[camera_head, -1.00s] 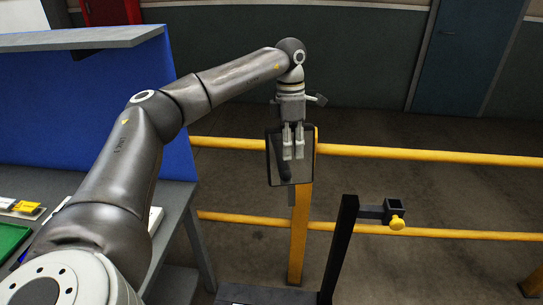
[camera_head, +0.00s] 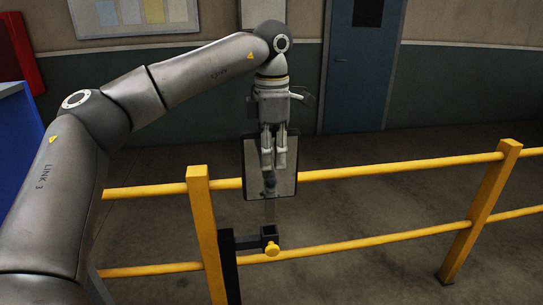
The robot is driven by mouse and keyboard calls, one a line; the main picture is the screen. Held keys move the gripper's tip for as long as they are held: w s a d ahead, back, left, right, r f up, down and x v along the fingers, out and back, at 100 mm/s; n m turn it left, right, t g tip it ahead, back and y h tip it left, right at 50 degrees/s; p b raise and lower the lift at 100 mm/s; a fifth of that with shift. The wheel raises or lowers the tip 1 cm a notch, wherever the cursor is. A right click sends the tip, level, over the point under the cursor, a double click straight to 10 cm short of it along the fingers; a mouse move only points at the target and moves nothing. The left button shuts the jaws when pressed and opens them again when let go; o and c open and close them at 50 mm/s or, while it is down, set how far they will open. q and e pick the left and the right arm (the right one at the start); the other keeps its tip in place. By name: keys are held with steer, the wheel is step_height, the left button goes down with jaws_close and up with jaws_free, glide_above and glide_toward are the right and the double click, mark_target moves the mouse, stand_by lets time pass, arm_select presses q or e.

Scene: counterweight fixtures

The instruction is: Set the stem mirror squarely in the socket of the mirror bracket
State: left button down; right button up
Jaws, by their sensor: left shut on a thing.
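My left gripper (camera_head: 273,165) points down and is shut on the stem mirror (camera_head: 286,184), a dark-framed rectangular plate hanging about upright. Its thin stem (camera_head: 270,212) extends down from the plate's lower edge. My right gripper is not in view.
Yellow guard rails (camera_head: 365,171) with posts (camera_head: 205,232) run across close to the bracket. A blue panel (camera_head: 18,140) is at the left edge. A wall with a blue door (camera_head: 362,75) stands behind. The floor to the right is open.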

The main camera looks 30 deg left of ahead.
mark_target(271, 198)
arm_select(q)
steer(key=shift+s+a+f+b, duration=0.1)
steer(key=shift+a+f+b, duration=0.1)
steer(key=shift+f+b, duration=0.75)
steer(key=f+b, duration=0.2)
steer(key=f, duration=0.1)
steer(key=shift+d+f, duration=0.2)
steer(key=shift+f, duration=0.1)
steer(key=shift+a+f+b, duration=0.1)
steer(key=shift+f+b, duration=0.6)
steer(key=shift+f, duration=0.15)
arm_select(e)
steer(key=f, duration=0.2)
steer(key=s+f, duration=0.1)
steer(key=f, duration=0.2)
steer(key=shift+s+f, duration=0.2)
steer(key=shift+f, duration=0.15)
arm_select(q)
steer(key=shift+s, duration=0.1)
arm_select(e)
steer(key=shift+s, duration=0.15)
arm_select(q)
steer(key=shift+f, duration=0.65)
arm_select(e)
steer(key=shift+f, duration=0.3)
arm_select(q)
steer(key=c, duration=1.1)
jaws_free()
steer(key=shift+o, duration=0.2)
steer(key=shift+r, duration=0.15)
